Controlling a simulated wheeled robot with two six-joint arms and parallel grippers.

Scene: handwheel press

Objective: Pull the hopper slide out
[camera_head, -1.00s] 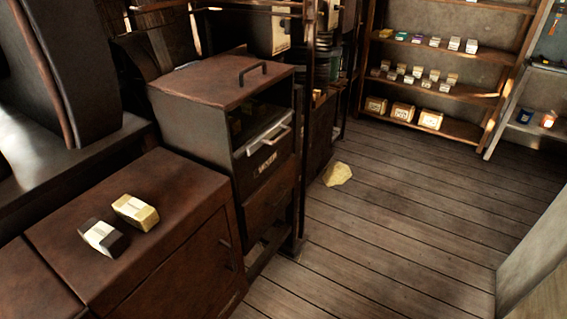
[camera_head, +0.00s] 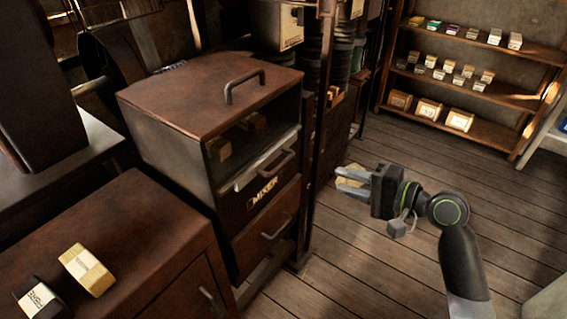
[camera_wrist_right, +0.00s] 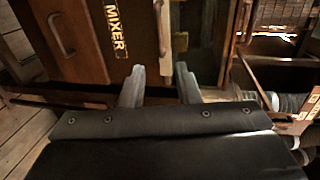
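The mixer cabinet (camera_head: 205,95) has a brown top with a bar handle and a glazed upper part. Below the glass is a slide (camera_head: 268,160) with a metal bar handle (camera_head: 277,163), above a front lettered MIXER. In the right wrist view the lettered front (camera_wrist_right: 116,30) is turned sideways, and the slide's handle (camera_wrist_right: 161,28) is ahead of the fingers. My right gripper (camera_head: 340,180) is open and empty, in the air to the right of the cabinet and apart from the handle. It also shows in the right wrist view (camera_wrist_right: 160,75). My left gripper is not in view.
A lower drawer (camera_head: 262,225) with its own handle is under the lettered front. A low brown cabinet (camera_head: 150,230) with two small blocks on top stands at the left. A post (camera_head: 318,130) rises by the cabinet's right edge. Shelves (camera_head: 480,95) stand behind open floor.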

